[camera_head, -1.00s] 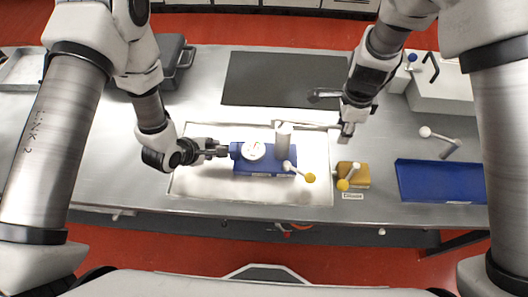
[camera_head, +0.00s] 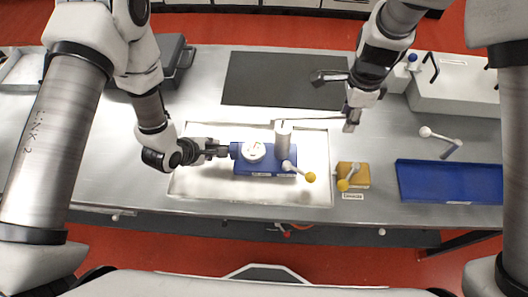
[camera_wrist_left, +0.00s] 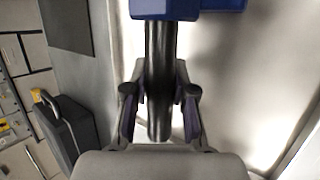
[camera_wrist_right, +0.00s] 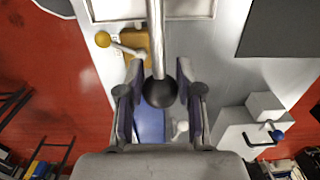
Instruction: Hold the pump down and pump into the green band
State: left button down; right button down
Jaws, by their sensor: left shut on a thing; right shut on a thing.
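The pump is a blue block (camera_head: 266,170) with a round white gauge (camera_head: 254,151), an upright grey cylinder (camera_head: 283,140) and a small yellow-knobbed lever (camera_head: 299,172). It sits on a white tray (camera_head: 190,190). The gauge's needle and green band are too small to read. My left gripper (camera_head: 221,151) is shut on a black bar (camera_wrist_left: 158,80) at the pump's left end. A long thin pump lever (camera_head: 310,121) runs right from the cylinder. My right gripper (camera_head: 351,117) is shut on the black ball (camera_wrist_right: 160,91) at the lever's end, above the tray's back right corner.
A yellow block (camera_head: 358,174) with its own lever stands right of the tray. A blue panel (camera_head: 440,184) with a white-balled lever lies farther right. A dark mat (camera_head: 280,80) lies behind. A white box (camera_head: 455,85) and a dark case (camera_head: 165,75) stand at the back.

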jog(key=shift+r, duration=0.2)
jog(key=shift+w+a+r, duration=0.1)
jog(key=shift+r, duration=0.4)
jog(key=shift+f, duration=2.3)
jog(key=shift+f, duration=0.55)
jog(key=c, duration=0.8)
grip_release()
pick_arm(q)
jog(key=shift+s, duration=0.1)
